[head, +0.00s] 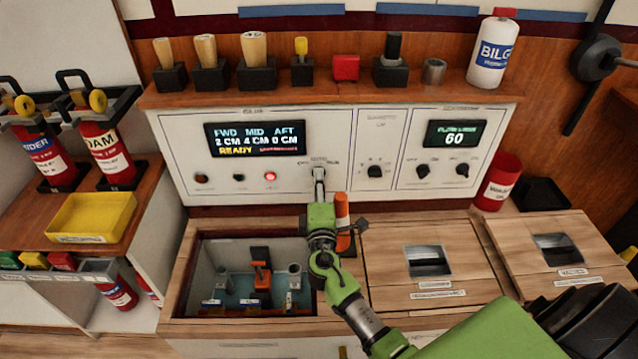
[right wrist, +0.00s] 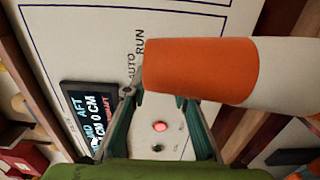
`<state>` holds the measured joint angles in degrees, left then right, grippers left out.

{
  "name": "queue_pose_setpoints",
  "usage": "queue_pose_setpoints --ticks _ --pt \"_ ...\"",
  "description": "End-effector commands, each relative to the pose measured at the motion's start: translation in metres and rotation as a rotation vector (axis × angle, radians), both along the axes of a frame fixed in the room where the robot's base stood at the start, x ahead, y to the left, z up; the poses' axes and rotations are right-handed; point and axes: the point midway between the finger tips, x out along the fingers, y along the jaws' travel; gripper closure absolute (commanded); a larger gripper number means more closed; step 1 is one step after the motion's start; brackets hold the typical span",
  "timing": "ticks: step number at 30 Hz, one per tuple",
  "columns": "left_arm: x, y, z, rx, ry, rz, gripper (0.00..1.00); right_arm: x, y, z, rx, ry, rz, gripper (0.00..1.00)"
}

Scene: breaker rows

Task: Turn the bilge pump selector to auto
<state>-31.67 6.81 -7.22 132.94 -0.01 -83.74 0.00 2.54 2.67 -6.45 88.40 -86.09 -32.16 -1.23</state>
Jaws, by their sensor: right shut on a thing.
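The bilge pump selector (head: 319,173) is on the white control panel, right of the lit display and below a row of small labels. In the right wrist view I read AUTO and RUN. My right gripper (head: 320,198) is at the selector, shut on it. Its two fingers also show in the right wrist view (right wrist: 160,108). An orange-topped white cylinder (right wrist: 203,72) covers the selector there, and the same cylinder (head: 342,208) stands just right of the gripper in the head view. The selector's pointing direction is not clear. My left gripper is not seen.
The display (head: 255,138) reads FWD, MID, AFT and READY, with a red lamp (head: 270,176) lit below. Below the panel are an open bin (head: 190,270) and lidded hatches (head: 430,230). Several handled items and a white bottle (head: 491,55) line the shelf above.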

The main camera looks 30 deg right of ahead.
Motion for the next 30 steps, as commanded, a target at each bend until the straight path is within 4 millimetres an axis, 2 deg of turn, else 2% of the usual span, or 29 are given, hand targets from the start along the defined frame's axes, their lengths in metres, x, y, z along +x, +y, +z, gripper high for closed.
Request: queue_pose_setpoints --ticks 2,3,5,17,20,30 --pt "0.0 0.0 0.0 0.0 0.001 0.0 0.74 0.0 0.001 -0.002 0.002 0.002 0.003 0.96" --pt "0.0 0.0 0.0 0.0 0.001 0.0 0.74 0.0 0.001 -0.002 0.002 0.002 0.003 0.7" --pt "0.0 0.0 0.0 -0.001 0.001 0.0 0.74 0.0 0.001 -0.002 0.002 0.002 0.003 0.58" --pt "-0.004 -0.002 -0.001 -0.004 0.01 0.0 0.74 -0.004 0.002 -0.001 0.001 0.0 0.001 0.58" --pt "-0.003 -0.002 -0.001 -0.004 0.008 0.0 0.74 -0.015 0.008 -0.002 0.002 0.002 0.001 0.58" --pt "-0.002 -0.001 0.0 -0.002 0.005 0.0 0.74 -0.079 0.039 -0.002 0.002 0.004 0.002 0.58"
